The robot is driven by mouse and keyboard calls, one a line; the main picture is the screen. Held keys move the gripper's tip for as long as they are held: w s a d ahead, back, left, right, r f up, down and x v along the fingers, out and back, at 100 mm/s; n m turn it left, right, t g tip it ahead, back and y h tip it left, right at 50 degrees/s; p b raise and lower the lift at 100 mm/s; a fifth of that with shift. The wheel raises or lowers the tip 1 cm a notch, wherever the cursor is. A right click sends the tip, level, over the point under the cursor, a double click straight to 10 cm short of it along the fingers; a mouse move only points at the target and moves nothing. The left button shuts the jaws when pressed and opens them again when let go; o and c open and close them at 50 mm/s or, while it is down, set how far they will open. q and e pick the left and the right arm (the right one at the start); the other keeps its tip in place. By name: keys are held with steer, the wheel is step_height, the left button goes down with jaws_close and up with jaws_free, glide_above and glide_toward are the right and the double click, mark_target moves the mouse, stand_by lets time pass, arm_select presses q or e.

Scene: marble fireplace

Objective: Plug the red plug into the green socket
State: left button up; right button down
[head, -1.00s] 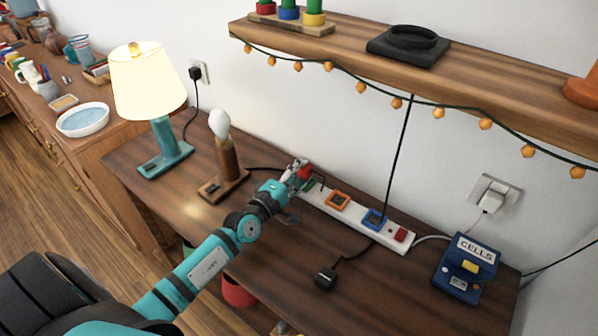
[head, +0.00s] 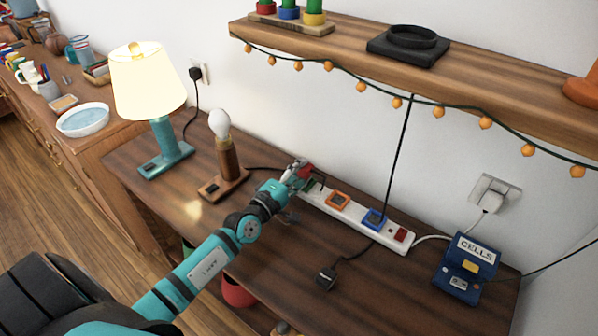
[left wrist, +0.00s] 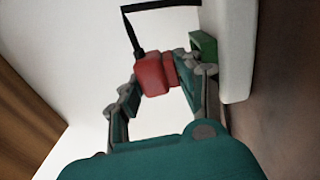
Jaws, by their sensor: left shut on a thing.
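My left gripper (head: 297,175) is shut on the red plug (head: 305,171) at the left end of the white power strip (head: 352,211). In the left wrist view the red plug (left wrist: 155,74) sits between the fingertips, with a black cord rising from it. The green socket (head: 315,186) is at the strip's left end, partly hidden by the gripper. In the left wrist view the green socket (left wrist: 203,46) stands out from the strip's face, just right of and above the plug. I cannot tell whether they touch. My right gripper is not in view.
The strip also has an orange socket (head: 338,200), a blue socket (head: 374,218) and a red switch (head: 401,235). A bulb lamp (head: 226,160) stands left of my gripper. A black plug (head: 326,278) lies in front. A shelf (head: 350,62) hangs above.

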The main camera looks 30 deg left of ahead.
arm_select(q)
steer(key=shift+g, duration=0.5)
steer(key=f, duration=0.3)
steer(key=s+f, duration=0.1)
steer(key=shift+d+f, duration=0.2)
steer(key=shift+d, duration=0.15)
steer(key=o, duration=1.2)
steer(key=shift+s, duration=0.1)
steer(key=shift+c, duration=0.2)
steer(key=shift+s, duration=0.25)
steer(key=shift+t, duration=0.4)
steer(key=s+r, duration=0.1)
steer(key=s+a+r, duration=0.1)
steer(key=s, duration=0.1)
steer(key=s+r, duration=0.1)
steer(key=s, duration=0.1)
steer(key=shift+s+a+r, duration=0.15)
steer(key=shift+s+a, duration=0.1)
steer(key=shift+a, duration=0.05)
steer(key=shift+s+r, duration=0.45)
steer(key=shift+r, duration=0.1)
